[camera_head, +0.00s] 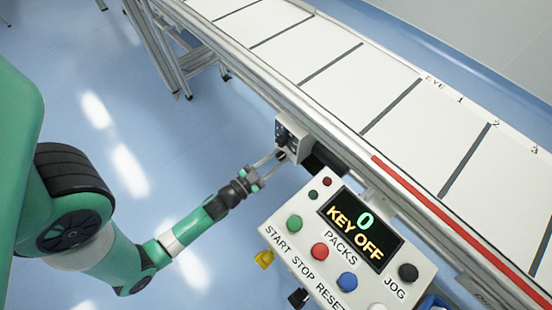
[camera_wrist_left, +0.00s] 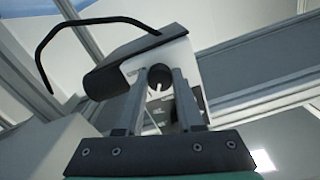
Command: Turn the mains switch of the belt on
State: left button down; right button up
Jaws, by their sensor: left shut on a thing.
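The mains switch box (camera_head: 298,150) is a small grey box fixed to the near side rail of the belt (camera_head: 310,52). My left gripper (camera_head: 281,156) reaches it from the lower left, with its fingertips at the box's front face. In the left wrist view the black switch knob (camera_wrist_left: 158,78) sits between the two fingers (camera_wrist_left: 159,75), and the gripper is shut on it. The fingers hide part of the knob, so I cannot read its position. The panel display (camera_head: 361,228) reads "0" and "KEY OFF". My right gripper is not in view.
The control panel (camera_head: 325,262) with START, STOP, RESET and JOG buttons stands close to the right of my left gripper. The belt frame runs diagonally behind the switch box. Open blue floor (camera_head: 150,110) lies to the left.

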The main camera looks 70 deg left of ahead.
pick_arm(q)
jog(key=shift+m, duration=1.2)
jog(key=c, duration=0.5)
grip_release()
jog(key=shift+c, duration=0.2)
